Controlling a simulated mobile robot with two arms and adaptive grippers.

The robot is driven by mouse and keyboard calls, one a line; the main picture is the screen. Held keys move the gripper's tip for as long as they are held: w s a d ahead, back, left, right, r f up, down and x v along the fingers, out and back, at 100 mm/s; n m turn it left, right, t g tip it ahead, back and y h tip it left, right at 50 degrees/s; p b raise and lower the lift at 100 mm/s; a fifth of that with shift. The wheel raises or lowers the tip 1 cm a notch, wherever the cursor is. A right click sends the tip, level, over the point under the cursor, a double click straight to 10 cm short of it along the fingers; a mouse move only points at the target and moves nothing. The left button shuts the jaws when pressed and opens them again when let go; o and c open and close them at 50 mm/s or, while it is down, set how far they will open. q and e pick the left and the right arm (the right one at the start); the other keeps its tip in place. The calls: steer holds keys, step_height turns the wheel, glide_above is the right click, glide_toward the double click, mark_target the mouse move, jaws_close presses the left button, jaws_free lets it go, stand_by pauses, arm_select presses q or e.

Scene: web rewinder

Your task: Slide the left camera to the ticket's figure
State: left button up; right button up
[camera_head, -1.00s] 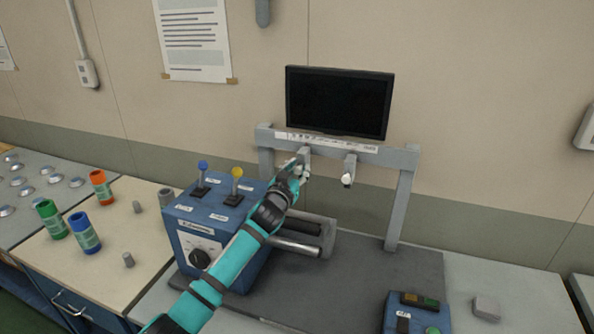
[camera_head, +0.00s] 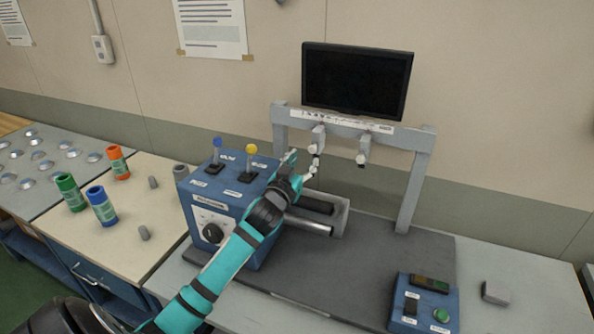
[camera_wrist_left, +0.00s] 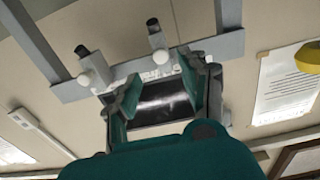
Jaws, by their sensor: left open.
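The left camera (camera_head: 319,137) is a small grey block with a white knob, hung on the grey frame's crossbar left of the right camera (camera_head: 364,148). A white scale strip (camera_head: 336,121) runs along the crossbar. My left gripper (camera_head: 303,168) is open and empty, just below and to the left of the left camera's knob, seemingly apart from it. In the left wrist view the picture is turned over: the left camera (camera_wrist_left: 157,42) is the nearer one, above my open fingers (camera_wrist_left: 163,95). The strip's figures are too small to read. My right gripper is not in view.
A black monitor (camera_head: 357,82) stands above the crossbar. A blue control box (camera_head: 226,205) with blue and yellow levers stands beside my left arm. Metal rollers (camera_head: 300,222) lie under the frame. A button box (camera_head: 424,302) sits at the front right. The dark mat's middle is clear.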

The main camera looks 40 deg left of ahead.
arm_select(q)
steer(key=shift+v, duration=2.1)
steer(key=shift+d+f, duration=0.1)
steer(key=s+d+f+m+g+h, duration=0.1)
steer(key=s+d+f+g, duration=0.2)
steer(key=s+d+f, duration=0.4)
steer(key=s+d+f+m+g+h, duration=0.1)
steer(key=s+d+f+g, duration=0.1)
steer(key=s+f+g, duration=0.5)
steer(key=s+d+f+m+g+h, duration=0.15)
steer(key=s+d+f, duration=0.3)
steer(key=s, duration=0.45)
steer(key=s+d+f+m+g+h, duration=0.15)
steer(key=s+d+f, duration=0.3)
steer(key=s, duration=0.45)
step_height(320, 180, down, 25)
steer(key=s+d+g+b, duration=0.1)
steer(key=g, duration=0.1)
steer(key=s+a+f+g+y+b, duration=0.1)
steer(key=s+a+f, duration=0.1)
steer(key=s+f, duration=1.5)
steer(key=shift+s+a+f+g, duration=0.3)
steer(key=shift+a+f, duration=0.05)
steer(key=shift+f, duration=0.55)
